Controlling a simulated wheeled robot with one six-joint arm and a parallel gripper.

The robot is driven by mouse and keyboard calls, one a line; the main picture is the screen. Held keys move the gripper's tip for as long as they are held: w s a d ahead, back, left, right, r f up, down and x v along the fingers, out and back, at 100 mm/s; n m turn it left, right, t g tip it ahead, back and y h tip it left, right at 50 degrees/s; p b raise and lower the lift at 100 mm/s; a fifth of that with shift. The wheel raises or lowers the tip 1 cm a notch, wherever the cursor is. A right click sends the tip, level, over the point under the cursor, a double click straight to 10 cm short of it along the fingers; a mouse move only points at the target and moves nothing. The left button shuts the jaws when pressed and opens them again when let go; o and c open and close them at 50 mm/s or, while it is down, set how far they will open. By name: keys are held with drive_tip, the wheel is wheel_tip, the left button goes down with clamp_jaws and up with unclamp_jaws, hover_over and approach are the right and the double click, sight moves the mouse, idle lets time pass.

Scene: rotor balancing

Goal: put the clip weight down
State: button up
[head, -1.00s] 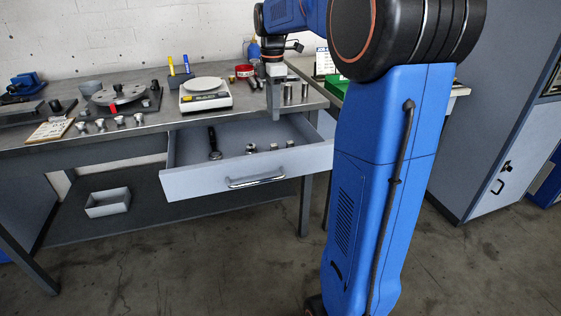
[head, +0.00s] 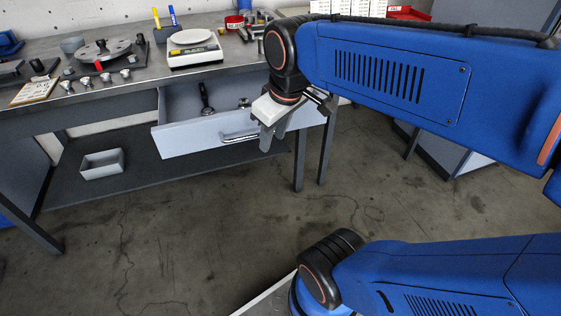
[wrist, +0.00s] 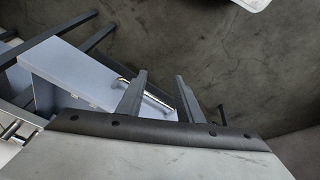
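My gripper (head: 271,138) hangs in front of the open drawer's right part, its fingers pointing down. In the wrist view my gripper (wrist: 161,80) has its two fingers apart, with only the drawer handle (wrist: 148,98) and floor showing between them. I see no clip weight in it. Several small silvery pieces (head: 105,77) stand along the bench's front edge at left. Small metal pieces (head: 244,103) also lie in the drawer (head: 190,139). I cannot tell which of these, if any, is the clip weight.
The bench (head: 100,92) carries a white scale (head: 195,55), a round rotor fixture (head: 103,52) and a card (head: 36,90). A dark-handled tool (head: 206,100) lies in the drawer. A grey bin (head: 102,163) sits on the lower shelf. The floor in front is clear.

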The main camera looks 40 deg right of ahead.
drive_tip(key=s+a+f+m+t, duration=0.1)
drive_tip(key=s+f+m, duration=0.1)
drive_tip(key=s+f, duration=0.2)
drive_tip(key=shift+s+a+m, duration=0.2)
drive_tip(key=shift+s+m, duration=0.2)
drive_tip(key=shift+s, duration=0.05)
